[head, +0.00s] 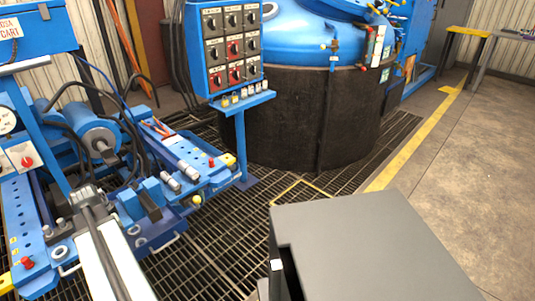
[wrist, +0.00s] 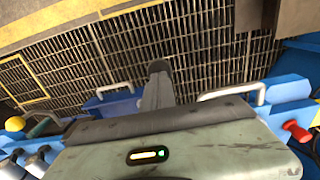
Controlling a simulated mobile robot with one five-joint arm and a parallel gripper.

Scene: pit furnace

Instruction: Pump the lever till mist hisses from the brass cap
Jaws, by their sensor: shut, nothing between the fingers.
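The blue machine frame (head: 215,178) stands at left in the head view, with hoses, a cylinder and fittings. A long dark bar (head: 104,250) runs between pale panels at its front; I cannot tell whether it is the lever or part of my arm. A short black piece (head: 149,206) stands upright on the frame. A yellow knob (head: 197,200) sits at its right edge; I cannot pick out a brass cap, and no mist shows. In the wrist view my gripper (wrist: 159,72) appears shut and empty, between two pale handles, over the grating.
A blue control panel (head: 234,50) with rows of switches stands behind the frame. A large black pit furnace (head: 300,115) with a blue lid stands beyond it. Floor grating (head: 225,240) lies in front. A red button (wrist: 297,131) is at right in the wrist view.

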